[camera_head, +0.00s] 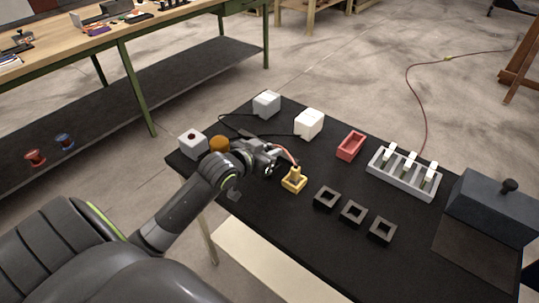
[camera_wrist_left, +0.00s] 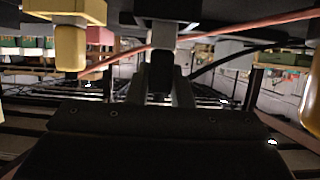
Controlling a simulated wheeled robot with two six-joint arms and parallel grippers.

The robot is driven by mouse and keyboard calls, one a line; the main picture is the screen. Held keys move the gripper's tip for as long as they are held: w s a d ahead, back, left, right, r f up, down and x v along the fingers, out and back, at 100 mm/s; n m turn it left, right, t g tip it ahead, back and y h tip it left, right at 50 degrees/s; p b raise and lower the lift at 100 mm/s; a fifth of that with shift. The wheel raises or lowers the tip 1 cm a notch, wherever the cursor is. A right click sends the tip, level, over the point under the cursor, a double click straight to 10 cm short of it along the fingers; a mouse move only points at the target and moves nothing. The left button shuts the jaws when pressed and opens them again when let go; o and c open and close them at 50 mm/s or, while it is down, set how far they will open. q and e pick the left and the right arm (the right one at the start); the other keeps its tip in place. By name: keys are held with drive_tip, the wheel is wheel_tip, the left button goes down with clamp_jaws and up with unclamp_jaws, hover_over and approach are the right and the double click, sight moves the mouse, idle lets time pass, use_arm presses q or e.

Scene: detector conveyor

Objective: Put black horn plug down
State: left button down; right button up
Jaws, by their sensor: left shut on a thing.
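My left gripper (camera_head: 269,168) is over the near left part of the black table, left of a yellow socket block (camera_head: 294,185) with a yellow plug (camera_head: 295,173) in it. In the left wrist view its two fingers (camera_wrist_left: 162,82) are closed on a small dark piece (camera_wrist_left: 162,66), which appears to be the black horn plug. The plug hardly shows in the head view, and I cannot tell whether it touches anything below. Three black square sockets (camera_head: 352,212) stand in a row to the right of the yellow block; they look empty. My right gripper is not in view.
A red open block (camera_head: 350,146), a grey slotted rack (camera_head: 375,178) with white pieces and a dark grey box (camera_head: 492,207) stand farther right. White cubes (camera_head: 309,123) with cables are behind.

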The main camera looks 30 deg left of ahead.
use_arm(q)
drive_tip(key=shift+f, duration=0.6)
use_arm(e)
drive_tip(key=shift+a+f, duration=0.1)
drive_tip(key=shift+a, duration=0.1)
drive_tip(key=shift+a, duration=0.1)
use_arm(q)
drive_tip(key=shift+f, duration=0.1)
drive_tip(key=c, duration=1.3)
unclamp_jaws()
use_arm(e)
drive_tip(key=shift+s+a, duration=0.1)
use_arm(q)
drive_tip(key=shift+s+r, duration=0.15)
drive_tip(key=shift+r, duration=0.05)
drive_tip(key=d+p+v, duration=0.1)
drive_tip(key=v, duration=1)
drive_tip(key=shift+s+a, duration=0.35)
drive_tip(key=shift+a, duration=0.15)
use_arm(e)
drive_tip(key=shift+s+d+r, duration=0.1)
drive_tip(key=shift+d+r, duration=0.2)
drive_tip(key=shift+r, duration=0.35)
